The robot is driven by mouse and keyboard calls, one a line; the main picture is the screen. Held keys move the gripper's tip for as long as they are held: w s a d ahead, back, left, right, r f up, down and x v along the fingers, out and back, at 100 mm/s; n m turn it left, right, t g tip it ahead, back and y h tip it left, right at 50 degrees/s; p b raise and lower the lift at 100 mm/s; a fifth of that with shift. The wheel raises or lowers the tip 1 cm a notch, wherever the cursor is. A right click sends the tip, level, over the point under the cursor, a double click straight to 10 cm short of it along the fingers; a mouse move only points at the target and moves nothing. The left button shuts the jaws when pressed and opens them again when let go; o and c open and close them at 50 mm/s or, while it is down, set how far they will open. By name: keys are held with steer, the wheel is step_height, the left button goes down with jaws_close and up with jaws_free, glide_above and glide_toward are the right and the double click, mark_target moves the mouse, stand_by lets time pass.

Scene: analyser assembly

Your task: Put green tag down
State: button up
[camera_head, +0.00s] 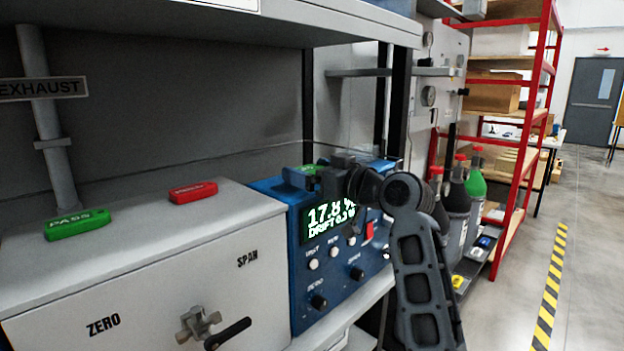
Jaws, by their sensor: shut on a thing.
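My gripper (308,177) is over the top of the blue analyser (283,186), reaching in from the right. It is shut on a green tag (309,168), of which only a small green patch shows between the dark fingers. I cannot tell whether that tag touches the analyser top. Another green tag, marked PASS (78,224), lies on the white box (130,235) at the left. The analyser's lit display (325,215) reads 17.8 and DRIFT, partly hidden by my arm.
A red tag (193,192) lies on the white box, right of the PASS tag. The box front has a knob (197,325) and a black lever. A shelf (300,22) overhangs the bench. Gas cylinders (458,205) and a red rack (520,135) stand at right.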

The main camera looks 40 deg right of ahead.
steer(key=shift+f, duration=0.85)
steer(key=shift+f, duration=0.1)
steer(key=shift+f, duration=0.15)
steer(key=o, duration=0.7)
